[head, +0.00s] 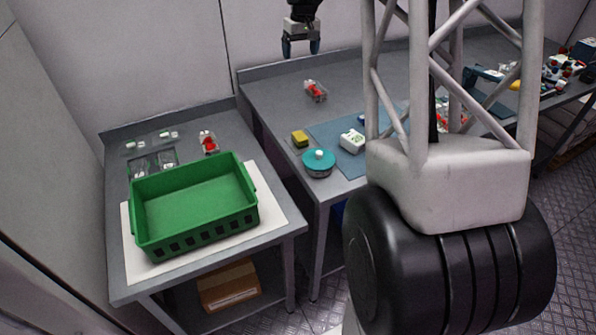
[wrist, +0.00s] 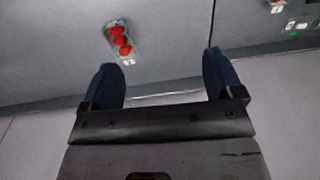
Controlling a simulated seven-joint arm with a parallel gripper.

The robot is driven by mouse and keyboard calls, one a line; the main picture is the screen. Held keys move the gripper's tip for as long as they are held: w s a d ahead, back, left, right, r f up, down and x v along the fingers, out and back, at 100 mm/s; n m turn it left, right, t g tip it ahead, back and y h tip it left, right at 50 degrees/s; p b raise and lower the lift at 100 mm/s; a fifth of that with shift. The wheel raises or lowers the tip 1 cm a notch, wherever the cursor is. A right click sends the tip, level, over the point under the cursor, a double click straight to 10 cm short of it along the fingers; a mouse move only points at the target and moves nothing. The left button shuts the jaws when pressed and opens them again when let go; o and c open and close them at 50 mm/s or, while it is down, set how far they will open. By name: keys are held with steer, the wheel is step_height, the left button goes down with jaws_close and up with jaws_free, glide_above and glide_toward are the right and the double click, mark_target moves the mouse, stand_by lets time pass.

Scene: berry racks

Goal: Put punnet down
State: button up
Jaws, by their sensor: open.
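A clear punnet of red berries (head: 316,91) rests on the grey bench to the right, towards its back edge. It also shows in the wrist view (wrist: 119,39), beyond my fingers. A second punnet of red berries (head: 208,142) sits on the left table behind the green crate. My gripper (head: 301,48) hangs in the air above the back of the right bench, apart from the punnet. In the wrist view its two dark blue fingers (wrist: 159,80) are spread wide with nothing between them.
An empty green crate (head: 195,242) stands on a white sheet on the left table. A yellow sponge (head: 299,139), a teal round container (head: 318,163) and a white block (head: 352,141) lie on the right bench near a blue mat (head: 347,163). A gap separates the tables.

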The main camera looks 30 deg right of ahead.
steer(key=s+a+r+t, duration=0.1)
steer(key=s+a+r, duration=0.3)
steer(key=s+a, duration=0.6)
steer(key=s+a+r, duration=0.3)
steer(key=s+a, duration=0.3)
steer(key=s, duration=0.7)
steer(key=s+a+f, duration=0.2)
steer(key=s, duration=0.6)
steer(key=s+a+f, duration=0.2)
steer(key=s+a, duration=0.1)
steer(key=s, duration=0.5)
steer(key=s+a+f+t, duration=0.1)
steer(key=s+a+f, duration=0.1)
steer(key=s, duration=0.6)
steer(key=shift+s+a+h, duration=0.3)
steer(key=shift+s+a, duration=0.1)
steer(key=shift+a, duration=0.3)
